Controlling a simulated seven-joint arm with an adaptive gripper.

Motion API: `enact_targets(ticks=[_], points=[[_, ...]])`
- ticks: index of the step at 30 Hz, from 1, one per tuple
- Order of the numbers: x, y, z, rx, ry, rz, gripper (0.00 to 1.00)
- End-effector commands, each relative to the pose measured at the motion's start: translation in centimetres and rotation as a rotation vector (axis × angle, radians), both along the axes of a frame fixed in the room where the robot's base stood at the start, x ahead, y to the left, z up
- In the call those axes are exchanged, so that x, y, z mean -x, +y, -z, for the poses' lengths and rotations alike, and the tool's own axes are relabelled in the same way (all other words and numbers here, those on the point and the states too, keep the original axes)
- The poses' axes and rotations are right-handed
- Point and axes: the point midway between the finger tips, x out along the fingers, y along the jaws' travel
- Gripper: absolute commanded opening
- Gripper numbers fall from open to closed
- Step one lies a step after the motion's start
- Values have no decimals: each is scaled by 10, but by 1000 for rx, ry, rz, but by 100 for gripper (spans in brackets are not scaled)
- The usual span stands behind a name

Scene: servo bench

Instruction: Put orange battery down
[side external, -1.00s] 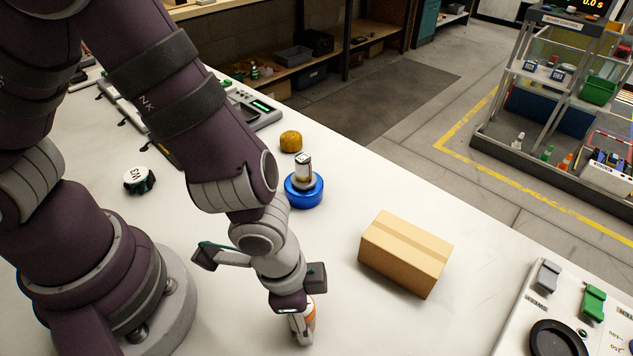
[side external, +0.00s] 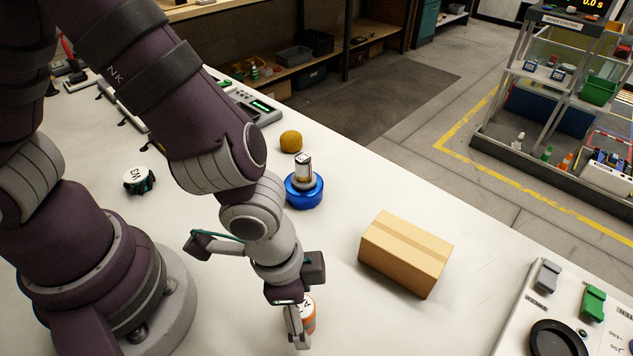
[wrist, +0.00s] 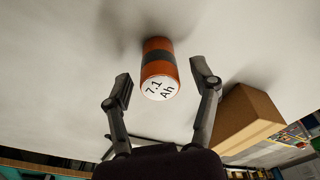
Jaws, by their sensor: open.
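The orange battery (wrist: 160,68) has a dark band and a white end marked "7.1 Ah". It stands on the white table between my gripper's fingers in the wrist view, with a visible gap on each side. My gripper (wrist: 163,84) is open and empty around it. In the side external view, the orange battery (side external: 309,314) shows just right of a finger of my gripper (side external: 298,322), which hides part of it. The other finger is hard to make out there.
A cardboard box (side external: 405,254) stands to the right of my gripper. A blue round base (side external: 304,192) holding a silver cylinder and a yellow rounded object (side external: 291,141) are farther back. A white-topped "W3" item (side external: 138,180) lies left. A white board (side external: 508,318) is front right.

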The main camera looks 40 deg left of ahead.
Motion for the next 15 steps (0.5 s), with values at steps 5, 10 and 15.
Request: enact_targets(ticks=[5,10,15], points=[[3,3,-36,6,-6,0,61],[7,7,-71,6,-6,0,61],[10,10,-94,3,-3,-1,61]])
